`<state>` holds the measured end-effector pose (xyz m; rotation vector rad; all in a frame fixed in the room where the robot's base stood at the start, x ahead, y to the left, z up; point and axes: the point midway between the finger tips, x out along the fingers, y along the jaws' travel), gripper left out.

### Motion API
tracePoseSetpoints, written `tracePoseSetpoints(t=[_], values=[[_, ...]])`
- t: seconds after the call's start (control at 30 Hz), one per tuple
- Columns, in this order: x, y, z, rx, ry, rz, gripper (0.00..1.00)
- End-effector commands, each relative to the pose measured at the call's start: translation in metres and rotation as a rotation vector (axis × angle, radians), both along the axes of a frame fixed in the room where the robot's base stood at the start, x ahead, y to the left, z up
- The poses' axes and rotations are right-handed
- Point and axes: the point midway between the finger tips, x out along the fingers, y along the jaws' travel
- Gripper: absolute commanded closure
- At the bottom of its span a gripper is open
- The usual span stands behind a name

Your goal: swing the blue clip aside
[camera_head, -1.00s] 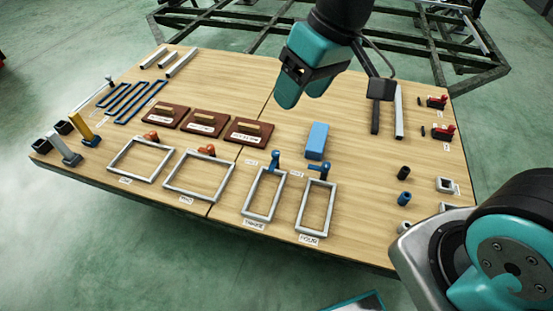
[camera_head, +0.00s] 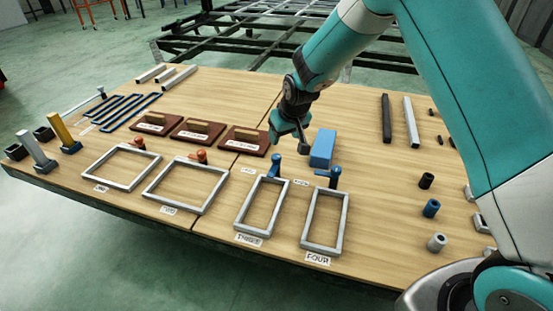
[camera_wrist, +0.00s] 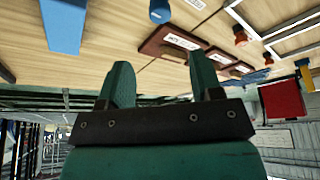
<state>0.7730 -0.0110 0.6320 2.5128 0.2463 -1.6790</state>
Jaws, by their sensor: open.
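A blue clip (camera_head: 275,167) stands at the top end of the grey rectangular frame labelled THREE (camera_head: 240,207).
Brown labelled plates (camera_head: 244,147) lie left of my gripper. Two larger frames with orange clips (camera_head: 198,157) lie further left. Dark and grey bars (camera_head: 386,118) and small cylinders (camera_head: 431,208) are at right. The board's front-middle is occupied by the frames.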

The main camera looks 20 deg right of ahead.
Motion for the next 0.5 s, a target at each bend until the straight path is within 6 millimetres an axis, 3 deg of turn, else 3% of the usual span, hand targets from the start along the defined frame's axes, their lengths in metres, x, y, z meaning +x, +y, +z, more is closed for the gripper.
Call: tracePoseSetpoints(t=[0.03, 0.2, 0.5], values=[[0.004, 0.001, -0.016, 0.0, 0.002, 0.0, 0.41], [0.019, 0.004, -0.052, 0.001, 0.002, 0.0, 0.41], [0.039, 0.008, -0.099, 0.001, 0.001, 0.0, 0.41]])
